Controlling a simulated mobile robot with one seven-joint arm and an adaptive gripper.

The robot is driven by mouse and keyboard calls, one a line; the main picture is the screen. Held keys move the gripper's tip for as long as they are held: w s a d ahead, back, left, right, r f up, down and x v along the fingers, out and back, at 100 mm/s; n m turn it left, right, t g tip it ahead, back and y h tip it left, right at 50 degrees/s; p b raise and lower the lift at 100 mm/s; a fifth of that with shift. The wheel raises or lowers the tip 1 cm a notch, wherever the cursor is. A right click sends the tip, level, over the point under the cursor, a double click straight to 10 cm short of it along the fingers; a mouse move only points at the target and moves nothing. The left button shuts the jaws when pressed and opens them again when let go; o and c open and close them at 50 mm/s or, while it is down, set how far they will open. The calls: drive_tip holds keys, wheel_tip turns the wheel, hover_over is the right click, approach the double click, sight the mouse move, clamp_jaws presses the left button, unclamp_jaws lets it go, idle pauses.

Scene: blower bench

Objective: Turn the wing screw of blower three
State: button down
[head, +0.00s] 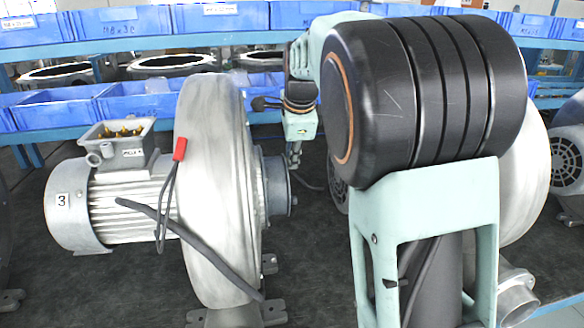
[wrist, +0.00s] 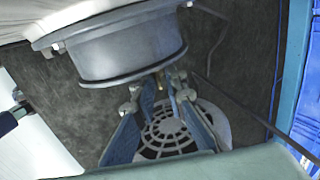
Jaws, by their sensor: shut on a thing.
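Blower three (head: 215,190) stands left of centre in the head view, with a label "3" (head: 62,200) on its grey motor. Its round outlet collar (head: 278,185) faces right and fills the upper part of the wrist view (wrist: 125,50). My gripper (head: 294,160) is beside the collar in the head view, small and partly hidden. In the wrist view its blue fingers (wrist: 162,84) come together at the collar's lower rim. They are shut on a small brownish piece, the wing screw (wrist: 160,84), mostly hidden between the tips.
My arm covers much of the head view's right side. Another blower (head: 520,170) stands behind it. Shelves with blue bins (head: 120,28) run along the back. A dark cable (head: 200,250) and a red tag (head: 180,149) hang on blower three. A grille (wrist: 165,132) lies beyond the fingers.

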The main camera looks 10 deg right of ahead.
drive_tip(key=t+b, duration=0.1)
drive_tip(key=b, duration=0.3)
drive_tip(key=t+b, duration=0.2)
drive_tip(key=b, duration=0.2)
drive_tip(key=f+t+b, duration=0.1)
drive_tip(key=b, duration=0.3)
drive_tip(key=shift+s, duration=0.3)
drive_tip(key=shift+r+t+b, duration=0.25)
drive_tip(key=shift+t+b, duration=0.35)
drive_tip(key=shift+b, duration=0.5)
drive_tip(key=c, duration=1.9)
unclamp_jaws()
drive_tip(key=shift+c, duration=0.2)
drive_tip(key=shift+r, duration=0.1)
wheel_tip(320, 180, up, 10)
